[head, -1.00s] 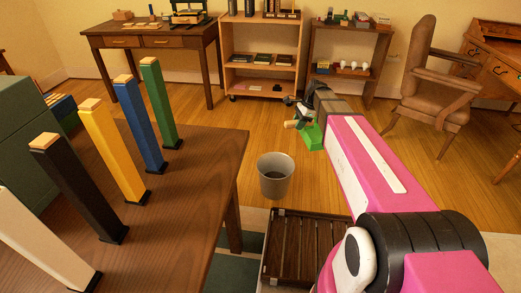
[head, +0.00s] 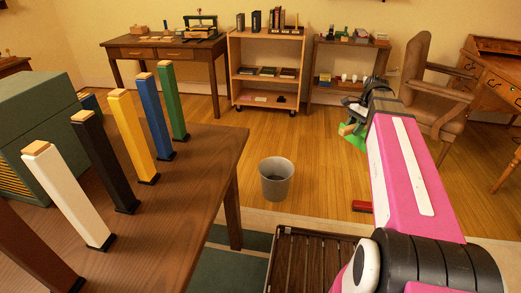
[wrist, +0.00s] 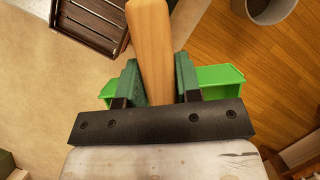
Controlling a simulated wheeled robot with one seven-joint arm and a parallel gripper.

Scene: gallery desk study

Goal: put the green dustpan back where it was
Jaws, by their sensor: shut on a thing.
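The green dustpan (head: 354,140) hangs from my gripper (head: 354,110) in the air over the wooden floor, right of the grey bin. In the wrist view my gripper (wrist: 158,78) is shut on the dustpan's wooden handle (wrist: 150,35), one finger on each side. The bright green pan (wrist: 219,76) shows behind the fingers, on both sides of them. Its middle is hidden by the handle, fingers and gripper body.
A grey bin (head: 275,180) and a dark slatted crate (head: 300,250) stand on the floor. A red object (head: 362,206) lies near the arm. The brown table (head: 195,180) with several coloured posts is at left. Shelves (head: 266,88) and a chair (head: 432,95) stand behind.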

